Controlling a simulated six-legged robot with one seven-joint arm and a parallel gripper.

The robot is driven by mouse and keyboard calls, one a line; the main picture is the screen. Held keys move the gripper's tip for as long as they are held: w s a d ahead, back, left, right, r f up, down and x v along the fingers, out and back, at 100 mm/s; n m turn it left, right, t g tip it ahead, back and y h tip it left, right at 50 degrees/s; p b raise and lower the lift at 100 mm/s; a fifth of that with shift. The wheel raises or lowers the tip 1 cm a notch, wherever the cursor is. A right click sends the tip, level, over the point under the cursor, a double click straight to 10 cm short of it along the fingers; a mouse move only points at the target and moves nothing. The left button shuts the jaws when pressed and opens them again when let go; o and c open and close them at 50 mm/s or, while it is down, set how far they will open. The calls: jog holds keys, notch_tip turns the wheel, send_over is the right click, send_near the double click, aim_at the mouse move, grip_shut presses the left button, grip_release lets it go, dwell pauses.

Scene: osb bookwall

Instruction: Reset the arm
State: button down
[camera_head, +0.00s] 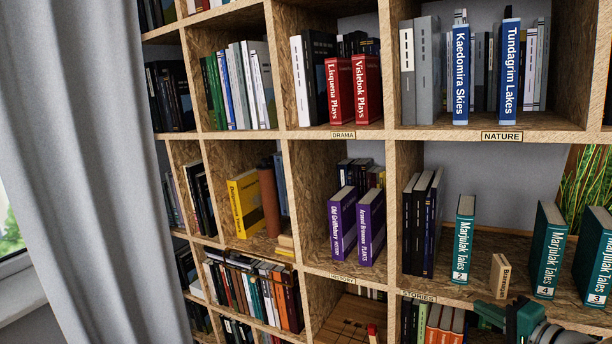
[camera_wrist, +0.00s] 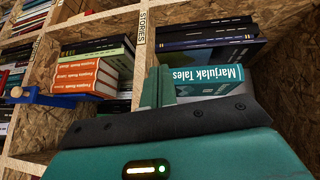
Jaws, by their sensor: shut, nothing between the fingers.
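My gripper (camera_head: 492,312) shows at the lower right of the head view, in front of the edge of the stories shelf (camera_head: 455,291). In the wrist view, its teal fingers (camera_wrist: 158,88) are together with nothing between them. A teal Marjulak Tales book (camera_head: 464,240) stands on that shelf behind and left of the gripper. A Marjulak Tales book also shows upside down beside the fingers in the wrist view (camera_wrist: 209,80); whether they touch it I cannot tell. The rest of my arm is mostly out of view.
More Marjulak Tales books, 4 (camera_head: 548,250) and 3 (camera_head: 595,257), stand right of a small tan bookend (camera_head: 500,276). Dark books (camera_head: 419,225) stand at the shelf's left. Orange books (camera_wrist: 85,78) are in a neighbouring compartment. A grey curtain (camera_head: 75,150) hangs at the left.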

jog(key=s+a+n+g+y, duration=0.1)
jog(key=s+a+n+g, duration=0.25)
jog(key=a, duration=0.75)
jog(key=s+a+n+g, duration=0.2)
jog(key=a+n+g, duration=0.25)
jog(key=a, duration=0.55)
jog(key=s+a+r+n+h, duration=0.2)
jog(key=s+a+n+h, duration=0.2)
jog(key=s, duration=0.5)
jog(key=shift+s+r+n+g+h, duration=0.3)
jog(key=shift+g+h, duration=0.1)
jog(key=shift+h, duration=0.7)
jog(key=shift+a, duration=0.1)
